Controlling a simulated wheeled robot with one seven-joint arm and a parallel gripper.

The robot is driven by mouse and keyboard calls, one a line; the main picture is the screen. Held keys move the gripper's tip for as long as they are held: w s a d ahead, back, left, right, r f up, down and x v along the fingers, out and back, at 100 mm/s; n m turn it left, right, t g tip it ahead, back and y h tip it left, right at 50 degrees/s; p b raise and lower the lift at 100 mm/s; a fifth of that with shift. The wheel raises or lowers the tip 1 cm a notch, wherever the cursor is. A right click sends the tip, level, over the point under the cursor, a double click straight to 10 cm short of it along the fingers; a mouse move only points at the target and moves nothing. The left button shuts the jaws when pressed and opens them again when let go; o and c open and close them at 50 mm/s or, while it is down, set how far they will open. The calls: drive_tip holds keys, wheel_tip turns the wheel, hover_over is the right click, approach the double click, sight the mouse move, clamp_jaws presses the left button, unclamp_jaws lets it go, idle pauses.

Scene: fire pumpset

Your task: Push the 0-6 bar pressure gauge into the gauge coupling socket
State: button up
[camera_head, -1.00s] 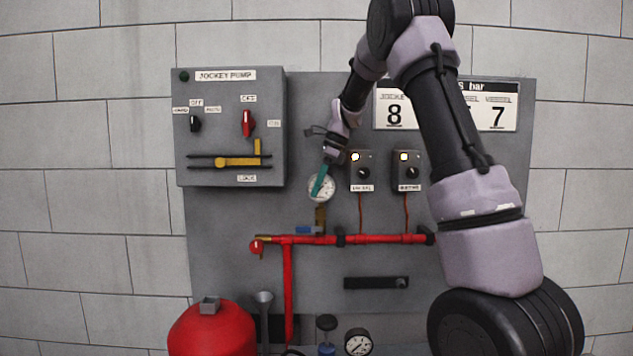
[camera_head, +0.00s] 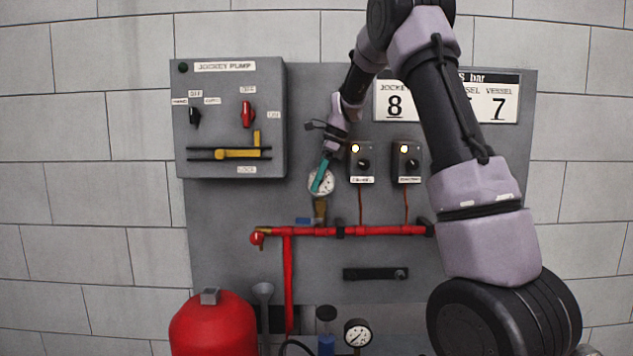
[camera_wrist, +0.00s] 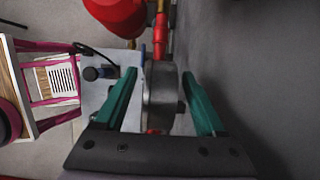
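A round white-faced gauge (camera_head: 322,181) stands upright on the panel, just above a brass fitting (camera_head: 320,208) on the red pipe. Its dial marks are too small to read. In the wrist view the gauge shows edge-on as a grey drum (camera_wrist: 160,98). My gripper (camera_head: 321,177) is at the gauge, one teal finger crossing its face. In the wrist view my gripper (camera_wrist: 162,76) has a finger on each side of the drum, with gaps visible, so it looks open around it. The joint between gauge and fitting is too small to judge.
A second gauge (camera_head: 357,333) and a blue-bodied part (camera_head: 326,335) stand low in front, beside a red tank (camera_head: 212,325). A blue lever (camera_head: 304,221) sits left of the brass fitting. Two switch boxes (camera_head: 361,163) (camera_head: 408,162) are close right of my gripper.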

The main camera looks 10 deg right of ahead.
drive_tip(key=shift+r, duration=0.1)
drive_tip(key=v, duration=1)
drive_tip(key=shift+d+r, duration=0.15)
drive_tip(key=s+d+r+n+t+h, duration=0.15)
drive_tip(key=s+n+t, duration=0.25)
drive_tip(key=s+n, duration=1.35)
drive_tip(key=s+f+m+t, duration=0.1)
drive_tip(key=s+f, duration=0.3)
drive_tip(key=s, duration=1)
drive_tip(key=shift+s+t+h, duration=0.35)
drive_tip(key=shift+t+h, duration=0.1)
drive_tip(key=shift+t, duration=0.15)
drive_tip(key=shift+d+f+m, duration=0.1)
drive_tip(key=shift+d+m, duration=0.05)
drive_tip(key=shift+m, duration=0.1)
